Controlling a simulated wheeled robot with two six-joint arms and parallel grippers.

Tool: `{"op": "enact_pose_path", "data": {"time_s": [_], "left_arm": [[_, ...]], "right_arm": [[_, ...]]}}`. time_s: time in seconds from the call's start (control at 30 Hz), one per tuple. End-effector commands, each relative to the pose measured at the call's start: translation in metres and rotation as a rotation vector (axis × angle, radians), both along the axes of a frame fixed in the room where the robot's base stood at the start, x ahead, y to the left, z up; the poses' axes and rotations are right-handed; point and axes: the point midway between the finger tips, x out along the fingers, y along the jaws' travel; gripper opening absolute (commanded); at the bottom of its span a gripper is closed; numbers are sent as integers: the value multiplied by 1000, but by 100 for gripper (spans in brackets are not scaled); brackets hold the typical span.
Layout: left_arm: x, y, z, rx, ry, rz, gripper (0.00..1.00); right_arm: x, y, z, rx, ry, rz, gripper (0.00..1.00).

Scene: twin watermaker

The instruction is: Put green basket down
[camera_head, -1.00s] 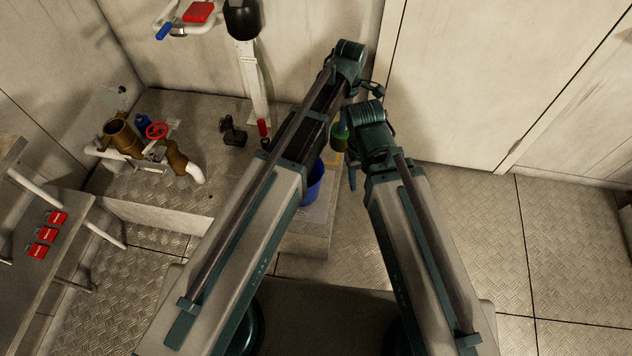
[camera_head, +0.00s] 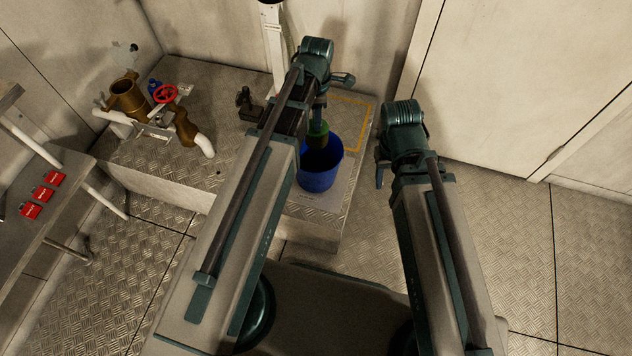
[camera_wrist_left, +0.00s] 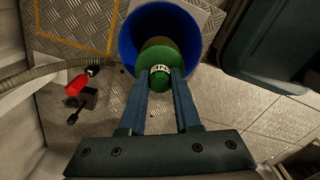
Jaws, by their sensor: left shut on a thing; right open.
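The green basket (camera_head: 318,133) is a green cylindrical piece with a white lettered label in the left wrist view (camera_wrist_left: 160,80). My left gripper (camera_head: 319,112) is shut on its narrow end; its two fingers also show in the left wrist view (camera_wrist_left: 162,90). The basket overlaps the mouth of a blue bucket (camera_head: 320,178); I cannot tell how deep it sits or whether it touches. The bucket stands on the raised metal platform (camera_head: 240,180). My right gripper (camera_head: 381,172) is open to the right of the bucket, partly hidden by its own wrist.
A yellow outlined square (camera_head: 365,125) marks the platform behind the bucket. A small black fitting (camera_head: 247,103) stands left of my left arm. Brass pipework with a red handwheel (camera_head: 165,94) is further left. Red boxes (camera_head: 43,194) lie on the left bench. Floor at right is clear.

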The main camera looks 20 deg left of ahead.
Motion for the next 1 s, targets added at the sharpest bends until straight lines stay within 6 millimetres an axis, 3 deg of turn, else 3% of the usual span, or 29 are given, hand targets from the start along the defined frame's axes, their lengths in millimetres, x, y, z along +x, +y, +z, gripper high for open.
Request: {"op": "enact_pose_path", "data": {"time_s": [0.03, 0.1, 0.33, 0.5, 0.83, 1.0], "left_arm": [[-1, 1, -23, 0, 0, 4, 0], [-1, 2, -41, 0, 0, 7, 0], [-1, 2, -88, 0, 0, 8, 0], [-1, 2, -103, 0, 0, 8, 0], [-1, 2, -108, 0, 0, 7, 0], [-1, 2, -126, 0, 0, 7, 0]], "right_arm": [[0, 0, -23, -1, 0, 1, 50], [0, 0, -41, -2, -1, 2, 50], [1, -1, -88, -4, -3, 6, 50], [1, -1, -103, -5, -3, 8, 50], [1, -1, -108, -5, -4, 10, 50], [1, -1, -126, -3, -3, 12, 50]]}}
